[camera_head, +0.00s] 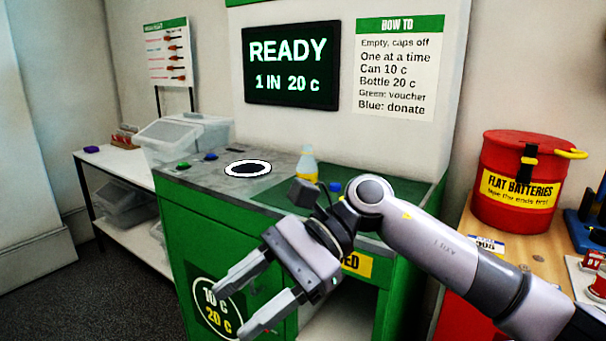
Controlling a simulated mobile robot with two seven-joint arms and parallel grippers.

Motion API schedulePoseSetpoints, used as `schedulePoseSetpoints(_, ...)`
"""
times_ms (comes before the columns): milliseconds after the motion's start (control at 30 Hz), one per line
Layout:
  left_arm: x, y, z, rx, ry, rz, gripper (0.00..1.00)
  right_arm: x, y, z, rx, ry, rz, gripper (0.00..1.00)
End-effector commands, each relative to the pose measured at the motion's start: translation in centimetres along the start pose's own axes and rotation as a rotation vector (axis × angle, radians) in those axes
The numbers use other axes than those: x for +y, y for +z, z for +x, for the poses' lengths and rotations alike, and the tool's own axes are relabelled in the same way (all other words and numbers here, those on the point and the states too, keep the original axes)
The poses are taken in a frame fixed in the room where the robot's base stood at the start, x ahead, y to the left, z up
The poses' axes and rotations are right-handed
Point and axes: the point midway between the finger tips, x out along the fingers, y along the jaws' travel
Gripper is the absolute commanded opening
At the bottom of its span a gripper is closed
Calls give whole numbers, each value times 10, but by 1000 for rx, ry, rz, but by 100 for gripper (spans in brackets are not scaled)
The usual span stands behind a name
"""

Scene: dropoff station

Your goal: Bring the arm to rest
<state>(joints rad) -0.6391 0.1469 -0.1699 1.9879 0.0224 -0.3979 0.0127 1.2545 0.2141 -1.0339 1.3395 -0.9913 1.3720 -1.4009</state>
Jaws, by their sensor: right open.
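My right arm (440,242) comes in from the lower right and reaches across the front of the green return machine (180,240). My right gripper (250,298) is open and empty, its two fingers pointing to the lower left in front of the machine's green front. It appears apart from the machine. My left gripper is not in view.
A bottle (307,165) stands on the machine's top, right of the round white-rimmed hole (248,168). The screen (291,66) reads "READY 1 IN 20 c". A red battery drum (520,180) stands on the wooden table at right. Shelves (115,160) stand left.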

Motion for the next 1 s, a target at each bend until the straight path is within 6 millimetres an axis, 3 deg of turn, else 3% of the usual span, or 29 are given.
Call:
schedulePoseSetpoints(100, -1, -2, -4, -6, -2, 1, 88, -4, 12, 13, -233, -105, 179, 52)
schedulePoseSetpoints(200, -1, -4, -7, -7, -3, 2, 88, -9, 19, 14, -420, -188, 342, 52)
schedulePoseSetpoints(467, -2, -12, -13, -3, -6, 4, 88, -18, 7, -11, -911, -368, 815, 52)
schedulePoseSetpoints(567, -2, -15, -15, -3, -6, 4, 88, -16, -10, -26, -1102, -424, 1008, 52)
schedulePoseSetpoints(767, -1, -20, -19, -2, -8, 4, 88, 3, -65, -56, -1493, -520, 1398, 52)
schedulePoseSetpoints(867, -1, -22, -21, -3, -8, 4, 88, 24, -99, -66, -1693, -559, 1588, 52)
schedulePoseSetpoints(1000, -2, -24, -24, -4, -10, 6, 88, 65, -150, -74, -1984, -612, 1841, 52)
